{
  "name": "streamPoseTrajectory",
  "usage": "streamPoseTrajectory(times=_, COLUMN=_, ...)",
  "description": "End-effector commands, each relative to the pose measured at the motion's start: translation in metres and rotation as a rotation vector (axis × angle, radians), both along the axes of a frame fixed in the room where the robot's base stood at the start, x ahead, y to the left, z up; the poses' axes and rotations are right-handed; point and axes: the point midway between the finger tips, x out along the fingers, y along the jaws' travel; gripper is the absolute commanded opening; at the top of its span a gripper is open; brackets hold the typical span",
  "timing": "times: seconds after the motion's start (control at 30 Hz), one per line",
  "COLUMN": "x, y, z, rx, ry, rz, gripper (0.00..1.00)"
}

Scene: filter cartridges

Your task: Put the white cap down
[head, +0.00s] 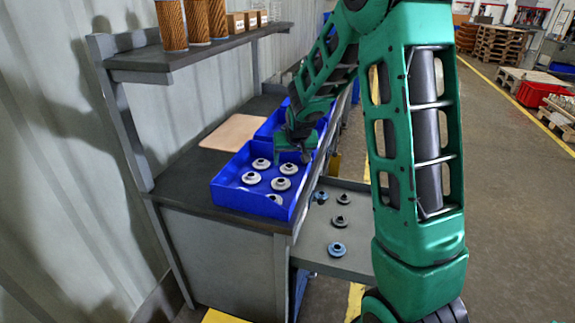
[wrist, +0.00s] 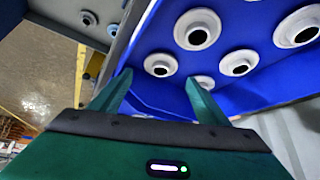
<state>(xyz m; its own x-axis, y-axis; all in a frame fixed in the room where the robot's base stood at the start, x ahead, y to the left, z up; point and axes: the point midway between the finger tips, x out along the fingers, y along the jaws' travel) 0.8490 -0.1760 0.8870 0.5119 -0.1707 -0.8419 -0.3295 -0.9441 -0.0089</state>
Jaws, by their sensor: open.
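Several white caps with dark centres sit in the near blue bin (head: 228,194), among them a front-left white cap (head: 251,178) and a back white cap (head: 261,163). In the wrist view, white caps (wrist: 197,28) lie ahead of my gripper (wrist: 160,92), over the bin's blue floor. One white cap (wrist: 203,81) shows just beyond the right fingertip, partly hidden by it. My gripper is open, with nothing visible between its fingers. In the head view, my gripper (head: 294,154) is at the bin's back right; its fingertips are hard to make out.
A second blue bin (head: 268,127) stands behind, partly covered by my arm. A tan board (head: 232,131) lies to its left. A lower grey tray (head: 318,240) on the right holds dark and blue caps (head: 337,249). A shelf (head: 190,55) with filter cartridges overhangs the bench.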

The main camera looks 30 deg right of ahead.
Motion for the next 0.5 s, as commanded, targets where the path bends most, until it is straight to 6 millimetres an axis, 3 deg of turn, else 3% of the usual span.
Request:
streamPoseTrajectory(times=0.2, x=-0.02, y=0.007, z=0.034, rx=0.001, ry=-0.003, rz=0.001, gripper=0.69)
streamPoseTrajectory(times=0.5, x=-0.037, y=0.013, z=0.06, rx=0.0, ry=0.0, rz=0.0, gripper=0.69)
